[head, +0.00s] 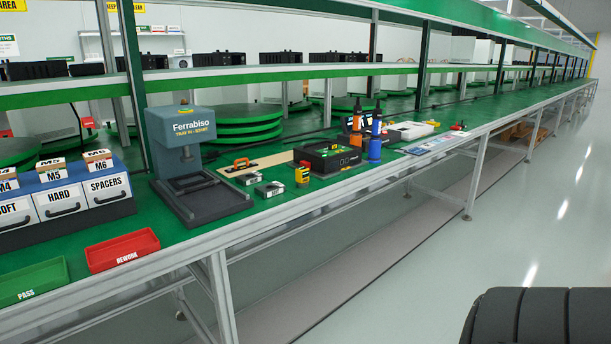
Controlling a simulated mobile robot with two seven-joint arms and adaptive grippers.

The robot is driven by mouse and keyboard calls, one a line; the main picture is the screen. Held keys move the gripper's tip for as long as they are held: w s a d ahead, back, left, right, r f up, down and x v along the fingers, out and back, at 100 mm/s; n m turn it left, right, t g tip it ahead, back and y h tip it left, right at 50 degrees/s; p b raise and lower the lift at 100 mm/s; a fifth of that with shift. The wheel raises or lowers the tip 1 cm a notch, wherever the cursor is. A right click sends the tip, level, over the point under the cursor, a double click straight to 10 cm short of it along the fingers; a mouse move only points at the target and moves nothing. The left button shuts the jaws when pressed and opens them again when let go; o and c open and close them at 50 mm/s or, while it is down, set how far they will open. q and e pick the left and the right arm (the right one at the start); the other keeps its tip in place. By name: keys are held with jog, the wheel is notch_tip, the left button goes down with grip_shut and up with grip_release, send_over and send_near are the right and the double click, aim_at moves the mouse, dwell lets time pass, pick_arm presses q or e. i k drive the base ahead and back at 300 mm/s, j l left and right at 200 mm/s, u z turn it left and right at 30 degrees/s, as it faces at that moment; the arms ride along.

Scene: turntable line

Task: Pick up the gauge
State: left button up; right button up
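I cannot tell for sure which item is the gauge. A small yellow and dark device (302,174) stands near the front edge of the green bench, left of a black tray, and could be it. Two small grey blocks (249,178) and (269,189) lie to its left, also near the edge. Neither of my grippers shows in the head view. A black ribbed part at the bottom right may be mine.
A Ferrabiso machine (185,139) stands left of the small items. A board with an orange-handled tool (241,164) lies behind them. The black tray (327,158), blue bottle (375,142) and white tray (411,131) are to the right. Red (123,250) and green trays (33,281) sit at front left.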

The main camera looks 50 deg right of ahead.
aim_at(302, 173)
jog(key=k+l, duration=0.15)
jog(key=l, duration=0.2)
jog(key=k+l, duration=0.1)
jog(key=l, duration=0.25)
jog(key=k+l+u, duration=0.1)
jog(key=l, duration=0.25)
jog(key=k+l, duration=0.2)
jog(key=l, duration=0.15)
jog(key=k+l, duration=0.15)
jog(key=l, duration=0.2)
jog(key=k+l+u, duration=0.1)
jog(key=l, duration=0.25)
jog(key=k, duration=0.05)
